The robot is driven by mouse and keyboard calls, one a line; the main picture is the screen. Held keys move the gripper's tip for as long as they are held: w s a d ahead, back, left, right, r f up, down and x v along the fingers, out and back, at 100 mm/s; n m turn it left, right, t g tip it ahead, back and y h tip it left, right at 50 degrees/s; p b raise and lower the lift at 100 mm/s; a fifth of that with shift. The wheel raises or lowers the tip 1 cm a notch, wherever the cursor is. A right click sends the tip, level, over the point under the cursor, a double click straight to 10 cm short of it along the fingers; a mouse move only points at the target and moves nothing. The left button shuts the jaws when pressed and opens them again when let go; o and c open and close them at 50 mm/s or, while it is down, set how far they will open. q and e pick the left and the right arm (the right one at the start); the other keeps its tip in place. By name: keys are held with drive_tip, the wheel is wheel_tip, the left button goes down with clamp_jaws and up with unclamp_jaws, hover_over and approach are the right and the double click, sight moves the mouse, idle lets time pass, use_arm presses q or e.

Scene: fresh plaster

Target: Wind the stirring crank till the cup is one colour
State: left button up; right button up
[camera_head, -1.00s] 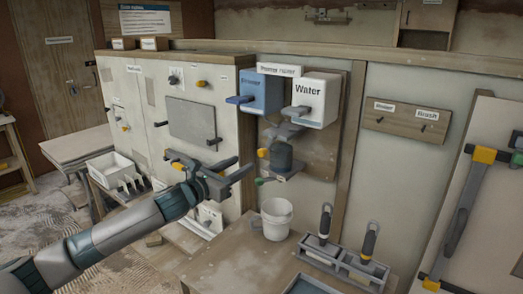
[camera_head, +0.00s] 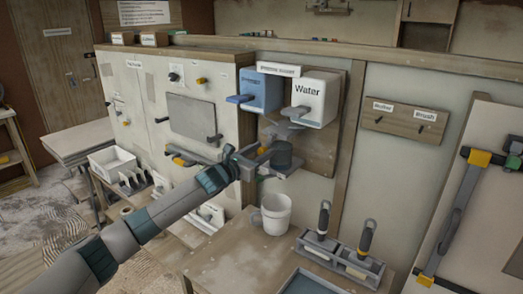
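The primer mixer on the wall has a blue primer box (camera_head: 261,92) and a white Water box (camera_head: 315,99). Below them a dark, see-through cup (camera_head: 281,154) sits on a small bracket. A yellow knob (camera_head: 262,150), seemingly the stirring crank's, shows just left of the cup, partly hidden by my gripper. My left gripper (camera_head: 257,155) is at this knob, in front of the cup's left side. Whether its fingers touch or close on the knob I cannot tell. A green knob (camera_head: 262,178) sits lower. The cup's contents look dark; colours in it cannot be made out. My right gripper is out of view.
A white bucket (camera_head: 276,214) stands on the wooden bench (camera_head: 222,254) below the mixer. A label board (camera_head: 405,123) with pegs hangs on the right wall. A white panel with levers stands left.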

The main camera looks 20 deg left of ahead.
use_arm(q)
drive_tip(key=shift+c, duration=0.6)
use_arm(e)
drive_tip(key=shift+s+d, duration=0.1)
use_arm(q)
clamp_jaws()
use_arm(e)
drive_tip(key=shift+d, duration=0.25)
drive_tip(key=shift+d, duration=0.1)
use_arm(q)
drive_tip(key=shift+d, duration=0.1)
